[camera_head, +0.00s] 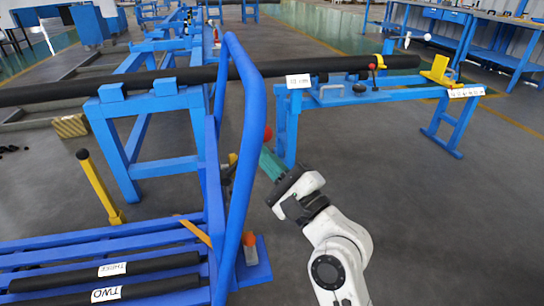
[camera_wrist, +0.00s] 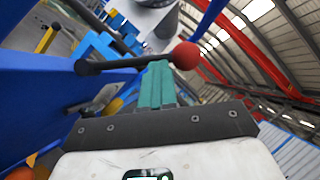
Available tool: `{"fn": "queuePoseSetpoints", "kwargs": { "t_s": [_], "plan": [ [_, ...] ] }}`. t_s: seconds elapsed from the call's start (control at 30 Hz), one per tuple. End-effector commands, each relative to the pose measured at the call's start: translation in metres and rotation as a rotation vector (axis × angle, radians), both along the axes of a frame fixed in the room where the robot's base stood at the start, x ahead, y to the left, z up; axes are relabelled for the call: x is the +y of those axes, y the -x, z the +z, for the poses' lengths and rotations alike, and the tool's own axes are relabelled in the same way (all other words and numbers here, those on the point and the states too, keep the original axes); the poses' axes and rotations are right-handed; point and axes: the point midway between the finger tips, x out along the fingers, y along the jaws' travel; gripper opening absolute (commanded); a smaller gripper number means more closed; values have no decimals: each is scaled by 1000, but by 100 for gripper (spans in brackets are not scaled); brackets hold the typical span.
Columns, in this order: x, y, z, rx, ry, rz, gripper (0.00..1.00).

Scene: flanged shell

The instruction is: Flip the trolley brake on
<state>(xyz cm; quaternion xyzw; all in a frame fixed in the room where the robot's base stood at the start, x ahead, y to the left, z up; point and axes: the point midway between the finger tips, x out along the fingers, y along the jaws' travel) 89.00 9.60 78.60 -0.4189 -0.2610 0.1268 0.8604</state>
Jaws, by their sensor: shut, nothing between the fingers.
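The blue trolley (camera_head: 246,150) stands at left centre with its tall bent tube handle. A lever with a red ball knob (camera_head: 268,133) shows just right of the handle. In the wrist view, its dark rod (camera_wrist: 115,64) runs from the blue frame at left to the red ball (camera_wrist: 186,55). My gripper (camera_head: 265,156) has teal fingers pressed together and empty, just below the red ball in the head view. In the wrist view, the fingertips (camera_wrist: 157,66) are at the rod, close to the ball. I cannot tell whether they touch it. The lever's base is mostly hidden behind the handle in the head view.
Black bars labelled THREE (camera_head: 150,265) and TWO (camera_head: 140,289) lie on the trolley's rack. A long black shaft (camera_head: 180,78) spans blue stands behind. A yellow post (camera_head: 98,186) stands at left. An orange-topped piece (camera_head: 250,240) is low beside the handle. Floor at right is clear.

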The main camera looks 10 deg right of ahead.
Motion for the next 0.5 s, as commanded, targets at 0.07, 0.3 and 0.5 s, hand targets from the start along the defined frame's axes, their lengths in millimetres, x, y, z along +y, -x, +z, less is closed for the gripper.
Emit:
{"fn": "queuePoseSetpoints", "kwargs": {
  "t_s": [0.07,0.3,0.5],
  "plan": [
    [2,0,13,-2,56,-2,0],
    [12,0,19,2,155,0,0],
    [16,0,20,1,154,1,0]
  ]
}}
